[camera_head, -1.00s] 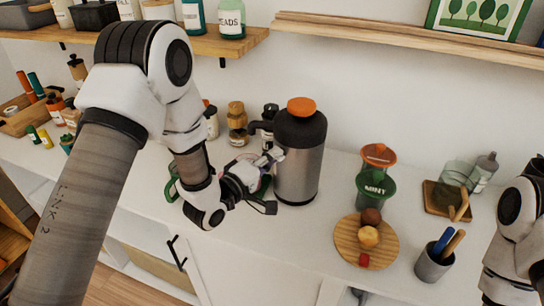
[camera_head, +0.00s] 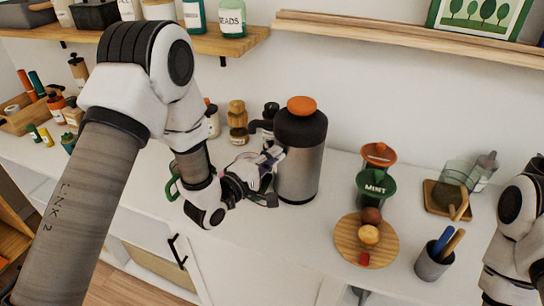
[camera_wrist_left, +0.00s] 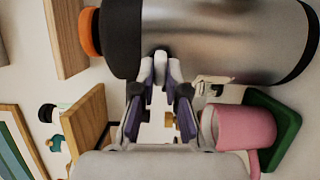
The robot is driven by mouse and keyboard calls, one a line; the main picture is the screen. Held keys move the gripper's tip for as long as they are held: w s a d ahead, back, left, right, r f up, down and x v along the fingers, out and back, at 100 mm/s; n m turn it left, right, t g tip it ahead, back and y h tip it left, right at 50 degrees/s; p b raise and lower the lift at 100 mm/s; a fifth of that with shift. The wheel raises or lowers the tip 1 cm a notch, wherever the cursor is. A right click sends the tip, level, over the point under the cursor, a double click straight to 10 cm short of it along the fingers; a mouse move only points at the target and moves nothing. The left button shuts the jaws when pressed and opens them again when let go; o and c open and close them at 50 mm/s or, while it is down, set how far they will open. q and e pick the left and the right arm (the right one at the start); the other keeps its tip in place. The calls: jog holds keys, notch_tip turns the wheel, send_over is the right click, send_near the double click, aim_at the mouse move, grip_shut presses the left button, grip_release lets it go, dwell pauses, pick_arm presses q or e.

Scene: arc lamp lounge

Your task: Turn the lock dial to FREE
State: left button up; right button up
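A steel flask with a black top and orange cap (camera_head: 298,165) stands upright on the white counter. It fills the top of the left wrist view (camera_wrist_left: 220,40), lying sideways there. My left gripper (camera_head: 275,155) is at the flask's left side. In the left wrist view its fingertips (camera_wrist_left: 161,70) are close together against the steel wall, with a small dark piece between them, which seems to be the lock dial (camera_wrist_left: 161,53). The dial's marks cannot be read, as the fingers cover most of it. My right arm shows at the right edge; its gripper is out of view.
A pink mug (camera_wrist_left: 222,127) and a green item (camera_wrist_left: 275,125) are close by the left gripper. Right of the flask are a round board (camera_head: 346,250) with small items, green and orange cups (camera_head: 376,183) and a pen cup (camera_head: 432,265). Spice jars (camera_head: 237,120) stand behind.

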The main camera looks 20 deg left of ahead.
pick_arm(q)
jog(key=o, duration=0.4)
jog(key=shift+c, duration=0.2)
jog(key=shift+w, duration=0.1)
jog(key=v, duration=1.2)
jog(key=shift+f, duration=0.15)
